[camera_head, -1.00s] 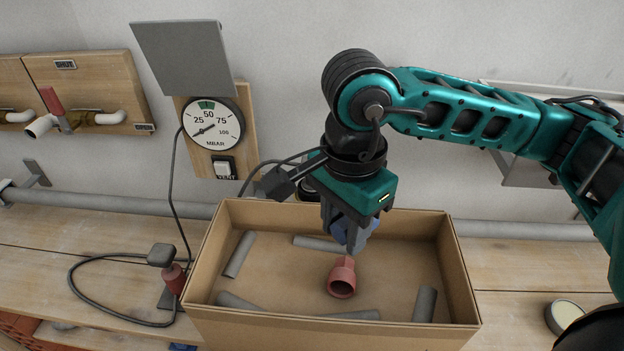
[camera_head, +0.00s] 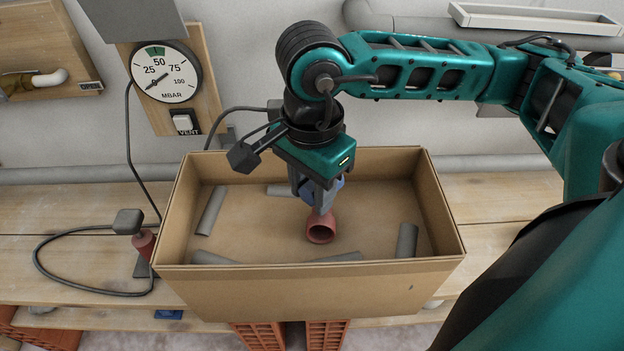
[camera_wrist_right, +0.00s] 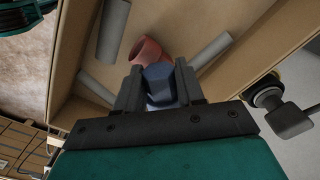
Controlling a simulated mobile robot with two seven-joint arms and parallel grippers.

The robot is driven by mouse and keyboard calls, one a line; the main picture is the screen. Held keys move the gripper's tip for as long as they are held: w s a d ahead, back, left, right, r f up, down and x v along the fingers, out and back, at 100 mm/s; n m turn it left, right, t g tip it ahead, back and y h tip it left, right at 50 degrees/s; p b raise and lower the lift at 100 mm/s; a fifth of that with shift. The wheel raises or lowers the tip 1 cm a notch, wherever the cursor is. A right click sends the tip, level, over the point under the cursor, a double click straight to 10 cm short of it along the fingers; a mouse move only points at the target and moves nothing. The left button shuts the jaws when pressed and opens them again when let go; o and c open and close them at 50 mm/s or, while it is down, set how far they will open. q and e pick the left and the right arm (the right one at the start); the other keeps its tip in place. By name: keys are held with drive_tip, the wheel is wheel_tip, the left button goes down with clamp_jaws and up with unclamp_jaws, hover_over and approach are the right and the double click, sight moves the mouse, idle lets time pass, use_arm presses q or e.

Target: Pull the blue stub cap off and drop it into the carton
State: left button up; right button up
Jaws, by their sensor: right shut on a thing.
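The blue stub cap (camera_head: 335,187) is between the fingers of my right gripper (camera_head: 318,203), which is shut on it. The gripper points down inside the open cardboard carton (camera_head: 300,278), below its rim level as far as I can tell. In the right wrist view the cap (camera_wrist_right: 158,84) shows as a blue faceted piece between the two dark fingers. A red pipe fitting (camera_head: 321,231) shows just beyond the fingertips, and I cannot tell whether it touches the cap. My left gripper is not in view.
Several grey pipe pieces (camera_head: 211,211) lie in the carton. A pressure gauge (camera_head: 165,72) with a vent switch (camera_head: 185,123) hangs behind. The bench (camera_head: 70,205) is clear at far left.

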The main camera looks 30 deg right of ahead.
drive_tip(key=o, duration=1.3)
drive_tip(key=shift+c, duration=0.2)
wheel_tip(320, 180, up, 13)
drive_tip(key=shift+p, duration=0.35)
